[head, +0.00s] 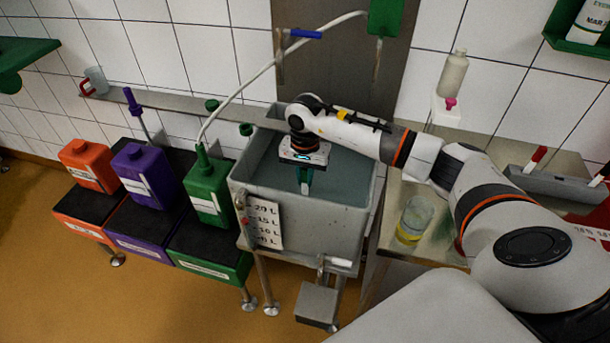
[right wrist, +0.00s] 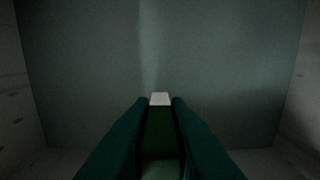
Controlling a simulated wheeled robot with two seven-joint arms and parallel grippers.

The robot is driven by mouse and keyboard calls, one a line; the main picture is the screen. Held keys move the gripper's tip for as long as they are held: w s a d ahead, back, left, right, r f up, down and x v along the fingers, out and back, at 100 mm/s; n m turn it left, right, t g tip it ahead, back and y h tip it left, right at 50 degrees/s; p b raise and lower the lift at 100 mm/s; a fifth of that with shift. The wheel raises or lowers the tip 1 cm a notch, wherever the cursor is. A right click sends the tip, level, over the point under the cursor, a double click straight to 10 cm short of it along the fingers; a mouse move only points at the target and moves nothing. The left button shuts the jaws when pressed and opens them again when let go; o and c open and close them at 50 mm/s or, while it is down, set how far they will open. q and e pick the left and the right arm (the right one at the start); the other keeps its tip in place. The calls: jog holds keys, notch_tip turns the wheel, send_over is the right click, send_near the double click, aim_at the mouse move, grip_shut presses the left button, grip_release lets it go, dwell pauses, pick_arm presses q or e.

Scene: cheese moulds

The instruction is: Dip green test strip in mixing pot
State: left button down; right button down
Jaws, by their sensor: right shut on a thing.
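The mixing pot (head: 320,235) is a grey square tub with greenish-grey liquid (head: 345,175) inside and a volume label on its front. My right gripper (head: 305,185) points down inside the pot, over the liquid. In the right wrist view, the gripper (right wrist: 160,105) is shut on a narrow strip (right wrist: 160,98), whose pale end shows between the dark green fingertips. The rest of the strip is hidden or too dark to tell. I cannot tell whether its tip touches the liquid. My left gripper is not in view.
Orange (head: 90,165), purple (head: 145,175) and green (head: 207,190) canisters stand on bins left of the pot. A hose (head: 250,80) arches from the green canister. A beaker with yellow liquid (head: 413,220) stands on the steel table to the right, close to my arm.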

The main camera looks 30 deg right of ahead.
notch_tip(320, 180, up, 17)
jog(key=p, duration=0.9)
jog(key=shift+r, duration=0.2)
